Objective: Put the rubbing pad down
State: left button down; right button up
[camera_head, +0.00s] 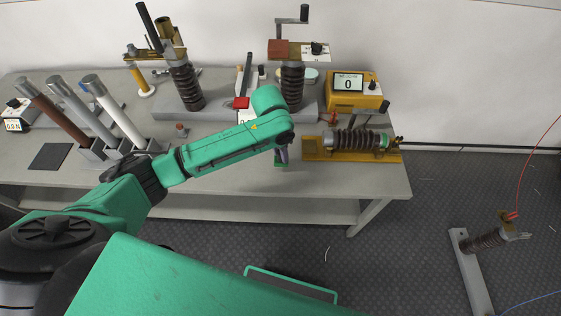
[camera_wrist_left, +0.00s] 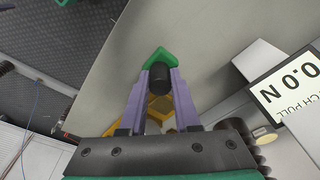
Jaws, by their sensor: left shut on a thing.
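My left gripper (camera_head: 281,154) reaches in from the left over the table's front right part. In the left wrist view its two purple fingers (camera_wrist_left: 159,85) are shut on the black grip of the rubbing pad (camera_wrist_left: 158,54), which has a green, angled head. In the head view only a small green part of the pad (camera_head: 280,164) shows below the fingers. I cannot tell whether the pad touches the grey tabletop (camera_head: 235,177). My right gripper is not in view.
A brown ribbed fuse on a yellow base (camera_head: 312,155) lies just right of the gripper. A yellow meter reading 0 (camera_head: 358,90) stands behind it. Tubes in holders (camera_head: 121,110) and a dark square mat (camera_head: 50,156) are at the left. The front middle of the table is clear.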

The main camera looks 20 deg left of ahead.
aim_at(280, 161)
pick_arm(q)
notch_tip(280, 161, down, 5)
jog(key=shift+r, duration=0.2)
jog(key=shift+f, duration=0.1)
jog(key=shift+f, duration=0.1)
jog(key=c, duration=0.6)
grip_release()
jog(key=shift+c, duration=0.2)
notch_tip(280, 161, up, 12)
jog(key=s+p, duration=0.1)
jog(key=shift+s+a, duration=0.3)
jog(key=shift+a, duration=0.15)
